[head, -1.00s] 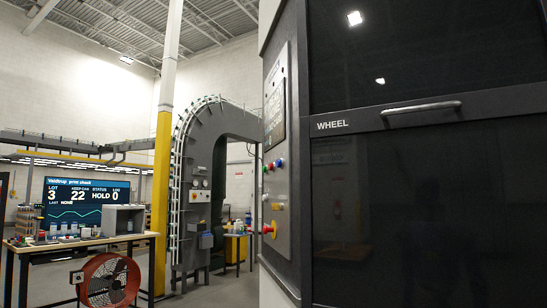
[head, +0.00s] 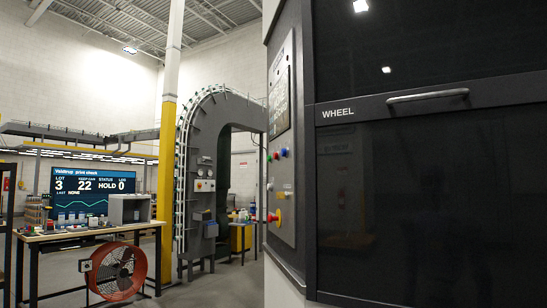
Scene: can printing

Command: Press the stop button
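The control panel (head: 283,205) is on the narrow side face of the large dark machine, seen at a steep angle. A red mushroom-shaped button (head: 272,217) on a yellow base sticks out low on the panel. No label that marks a stop button can be read from here. Neither of my grippers is in view.
The machine's dark door marked WHEEL (head: 430,200), with a bar handle (head: 428,96), fills the right. A workbench (head: 90,235) with a screen (head: 92,192) and a red fan (head: 117,271) stand at left. Grey floor (head: 210,288) is open between the bench and the machine.

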